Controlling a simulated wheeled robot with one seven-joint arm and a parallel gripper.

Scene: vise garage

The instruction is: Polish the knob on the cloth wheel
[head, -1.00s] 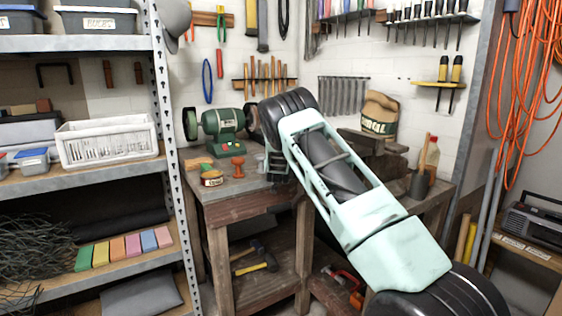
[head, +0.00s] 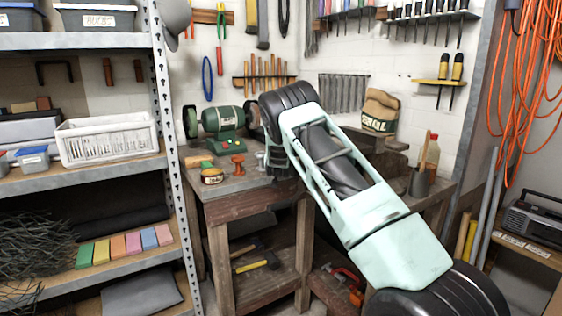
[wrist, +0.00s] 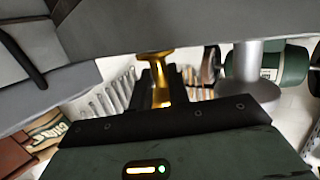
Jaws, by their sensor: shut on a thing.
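In the wrist view my gripper (wrist: 162,92) is shut on a brass-coloured knob (wrist: 157,66), with the wide end of the knob showing beyond the fingers. I cannot tell whether the knob touches the grey surface beyond it. In the head view my arm hides the knob and most of my gripper, low over the bench. The green bench grinder (head: 224,119) stands at the back left of the bench, left of my gripper. It has a wheel (head: 254,114) on the right and a darker wheel (head: 190,122) on the left. The grinder also shows in the wrist view (wrist: 283,66), apart from the knob.
An orange-red knob-like piece (head: 238,165) and a round tin (head: 212,175) sit on the bench (head: 236,184). A vise (head: 385,150) is behind my arm. Metal shelves (head: 168,130) stand left.

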